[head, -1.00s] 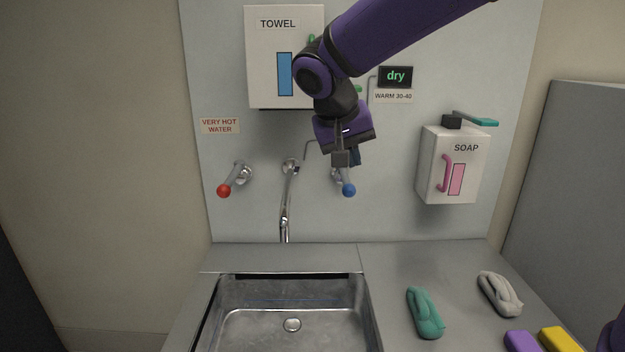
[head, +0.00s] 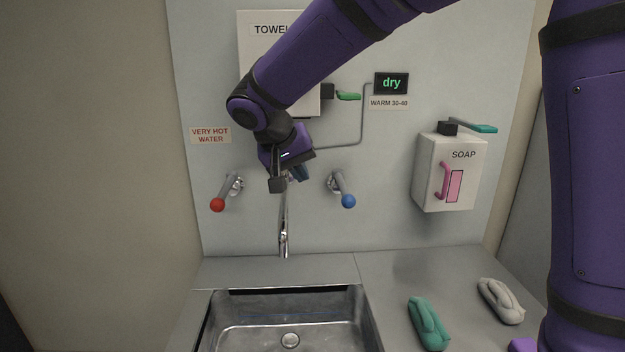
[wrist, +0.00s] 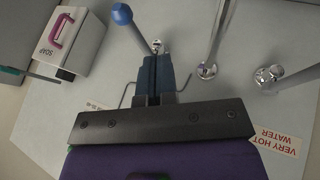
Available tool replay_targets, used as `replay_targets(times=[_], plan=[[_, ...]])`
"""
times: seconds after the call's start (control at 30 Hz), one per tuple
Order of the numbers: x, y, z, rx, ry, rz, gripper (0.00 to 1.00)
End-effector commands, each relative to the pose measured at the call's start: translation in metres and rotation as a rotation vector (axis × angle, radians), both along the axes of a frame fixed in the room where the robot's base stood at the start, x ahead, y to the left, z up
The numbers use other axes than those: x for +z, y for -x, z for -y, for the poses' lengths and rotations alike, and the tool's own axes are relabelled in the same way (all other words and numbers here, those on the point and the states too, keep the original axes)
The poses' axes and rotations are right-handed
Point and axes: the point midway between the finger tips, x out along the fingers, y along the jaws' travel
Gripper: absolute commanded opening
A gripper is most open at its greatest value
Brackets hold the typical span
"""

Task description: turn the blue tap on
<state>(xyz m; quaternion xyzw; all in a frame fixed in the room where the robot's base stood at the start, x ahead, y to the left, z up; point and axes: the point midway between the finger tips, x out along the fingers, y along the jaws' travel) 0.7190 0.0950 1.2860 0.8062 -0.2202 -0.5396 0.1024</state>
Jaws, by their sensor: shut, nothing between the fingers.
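The blue tap (head: 348,201) is a grey lever with a blue ball end on the wall, right of the spout (head: 284,230). Its lever points down and slightly right in the head view. My gripper (head: 278,184) is shut and empty, in front of the spout's top and left of the blue tap, apart from it in the head view. In the wrist view the shut fingers (wrist: 154,75) lie just below the blue tap's ball (wrist: 122,14) and lever. The spout's wall base is partly hidden by my gripper. No water shows from the spout.
A red tap (head: 218,205) is left of the spout, under a "VERY HOT WATER" sign (head: 211,135). A display (head: 391,83) reads "dry". A soap dispenser (head: 448,172) hangs at right, above the counter with a green cloth (head: 428,323) and a grey cloth (head: 501,301).

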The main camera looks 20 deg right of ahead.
Motion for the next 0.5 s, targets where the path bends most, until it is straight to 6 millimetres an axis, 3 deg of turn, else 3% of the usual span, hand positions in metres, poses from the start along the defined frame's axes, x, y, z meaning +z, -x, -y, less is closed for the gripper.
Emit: replay_targets(times=[0.5], plan=[[-0.075,-0.028,0.046,-0.003,0.001,-0.002,0.00]])
